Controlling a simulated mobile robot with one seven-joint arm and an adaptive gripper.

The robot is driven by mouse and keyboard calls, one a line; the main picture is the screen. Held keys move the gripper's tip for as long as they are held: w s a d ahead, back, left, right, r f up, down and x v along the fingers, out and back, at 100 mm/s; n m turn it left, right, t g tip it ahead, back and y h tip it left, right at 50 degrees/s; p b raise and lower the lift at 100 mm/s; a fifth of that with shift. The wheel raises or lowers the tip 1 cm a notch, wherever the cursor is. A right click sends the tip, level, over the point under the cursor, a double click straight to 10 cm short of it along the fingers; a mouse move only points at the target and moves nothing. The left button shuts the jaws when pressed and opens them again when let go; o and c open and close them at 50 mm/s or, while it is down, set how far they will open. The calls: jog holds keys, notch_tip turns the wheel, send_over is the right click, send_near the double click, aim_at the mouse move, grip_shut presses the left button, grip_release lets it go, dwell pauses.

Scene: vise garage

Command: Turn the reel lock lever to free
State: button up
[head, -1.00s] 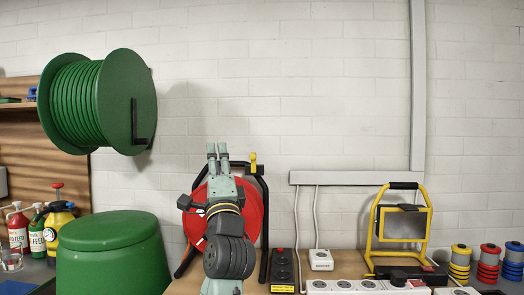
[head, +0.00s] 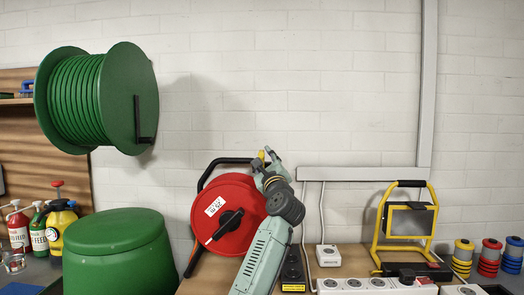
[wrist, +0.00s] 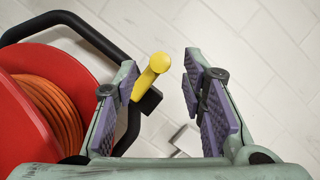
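The red cable reel (head: 228,212) stands on the bench in a black tube frame, with a black crank on its face. In the wrist view its red drum (wrist: 30,120) and orange cable fill the left side. The yellow lock lever (wrist: 152,77) sticks up from a black mount on the frame; its tip also shows in the head view (head: 262,156). My gripper (wrist: 166,85) is open, its purple-padded fingers on either side of the lever. The lever is close to the left finger and well apart from the right one. Whether it touches the left pad I cannot tell.
A black power strip (head: 292,268) and a white socket box (head: 328,255) stand right of the reel. A yellow-framed work lamp (head: 405,222) is further right. A green lidded bin (head: 116,250) stands at left, below a green hose reel (head: 100,98) on the wall.

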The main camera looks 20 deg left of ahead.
aim_at(262, 157)
jog(key=shift+p+x, duration=0.55)
jog(key=shift+x, duration=1.4)
jog(key=shift+c, duration=0.2)
